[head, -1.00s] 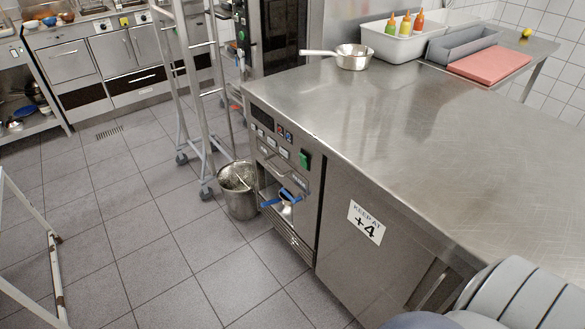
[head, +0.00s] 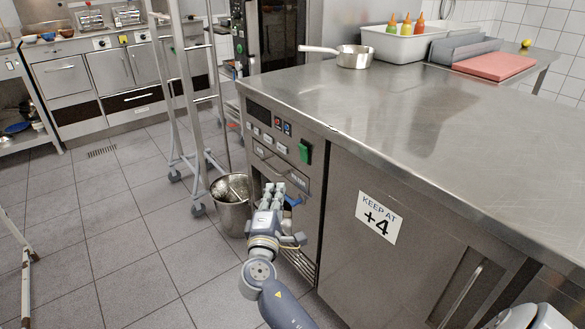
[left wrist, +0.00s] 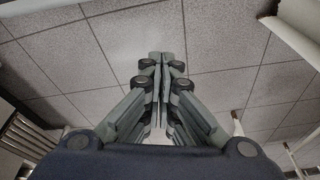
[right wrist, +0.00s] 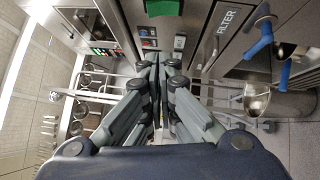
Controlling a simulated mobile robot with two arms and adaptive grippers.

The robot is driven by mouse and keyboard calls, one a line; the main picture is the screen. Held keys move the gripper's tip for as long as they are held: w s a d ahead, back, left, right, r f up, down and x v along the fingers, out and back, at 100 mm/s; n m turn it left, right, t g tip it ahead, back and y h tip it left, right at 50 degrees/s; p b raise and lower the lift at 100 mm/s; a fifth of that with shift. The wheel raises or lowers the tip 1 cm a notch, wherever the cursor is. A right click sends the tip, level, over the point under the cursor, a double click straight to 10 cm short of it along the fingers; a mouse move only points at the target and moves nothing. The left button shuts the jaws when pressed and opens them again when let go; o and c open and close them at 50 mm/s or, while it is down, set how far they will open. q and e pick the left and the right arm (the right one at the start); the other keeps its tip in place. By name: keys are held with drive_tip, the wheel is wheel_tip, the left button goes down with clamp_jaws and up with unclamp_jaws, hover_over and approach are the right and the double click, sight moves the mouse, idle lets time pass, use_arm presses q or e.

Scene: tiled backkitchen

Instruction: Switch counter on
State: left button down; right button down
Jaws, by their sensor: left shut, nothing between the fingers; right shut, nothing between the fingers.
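The steel counter (head: 430,110) has a control panel on its front end. A green switch (head: 305,151) sits at the panel's right, with small red and blue buttons (head: 283,127) to its upper left. In the right wrist view the green switch (right wrist: 163,7) is at the top edge, partly cut off. My right gripper (head: 284,188) is shut and empty, in front of the panel's lower part and below the green switch; its fingertips (right wrist: 155,60) also show in the right wrist view. My left gripper (left wrist: 160,62) is shut and empty above floor tiles, outside the head view.
A blue-handled valve (right wrist: 260,40) sticks out below the panel, partly hidden by my right gripper in the head view. A metal bucket (head: 232,205) and a wheeled rack (head: 196,110) stand left of the counter. A saucepan (head: 353,57) sits on top. The left floor is mostly clear.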

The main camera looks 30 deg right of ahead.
sight(303, 153)
use_arm(q)
drive_tip(key=shift+r, duration=0.2)
use_arm(e)
drive_tip(key=shift+s+d+r, duration=0.1)
drive_tip(key=shift+r, duration=0.35)
use_arm(q)
drive_tip(key=shift+s+f, duration=0.1)
drive_tip(key=shift+f, duration=0.45)
use_arm(e)
drive_tip(key=s+d+x, duration=0.2)
drive_tip(key=x, duration=1)
drive_tip(key=shift+w+d+r, duration=0.3)
drive_tip(key=shift+w+d, duration=0.05)
drive_tip(key=shift+d, duration=0.05)
use_arm(q)
drive_tip(key=shift+r, duration=0.1)
